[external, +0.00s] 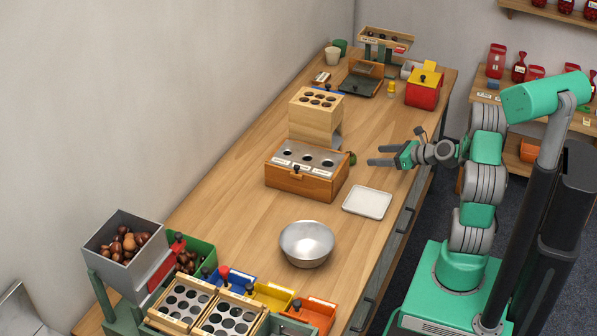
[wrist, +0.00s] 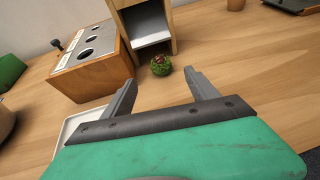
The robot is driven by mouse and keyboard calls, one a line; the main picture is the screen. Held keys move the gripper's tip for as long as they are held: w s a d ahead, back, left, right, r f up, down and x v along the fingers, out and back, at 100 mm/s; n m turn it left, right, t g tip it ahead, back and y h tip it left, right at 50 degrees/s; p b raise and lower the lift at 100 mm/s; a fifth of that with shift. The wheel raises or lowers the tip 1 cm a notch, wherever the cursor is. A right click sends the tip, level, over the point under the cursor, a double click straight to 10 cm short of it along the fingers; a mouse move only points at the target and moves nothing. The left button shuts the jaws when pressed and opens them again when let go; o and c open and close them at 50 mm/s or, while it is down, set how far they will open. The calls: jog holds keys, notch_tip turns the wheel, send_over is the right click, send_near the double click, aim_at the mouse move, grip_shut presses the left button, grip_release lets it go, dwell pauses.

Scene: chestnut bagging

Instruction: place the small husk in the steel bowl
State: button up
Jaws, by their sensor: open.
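The small husk (wrist: 161,66) is a round green spiky ball with a reddish-brown top, lying on the wooden table in the wrist view. It sits just right of the wooden sorting box, and in the external view the husk (external: 352,158) is a small green spot there. My gripper (external: 370,155) is open and empty, its fingers pointing left towards the husk. In the wrist view my gripper (wrist: 163,85) has the husk beyond and between its fingertips, apart from both. The steel bowl (external: 307,243) stands on the table nearer the front and looks empty.
A wooden box with holes in its steel top (external: 307,172) stands left of the husk. A taller wooden dispenser (external: 316,114) is behind it. A white tray (external: 367,202) lies between box and bowl. Coloured bins and a chestnut hopper (external: 124,250) fill the front left.

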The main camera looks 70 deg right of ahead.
aim_at(354, 156)
jog(key=x, duration=1.3)
jog(key=shift+d, duration=0.1)
jog(key=shift+c, duration=0.2)
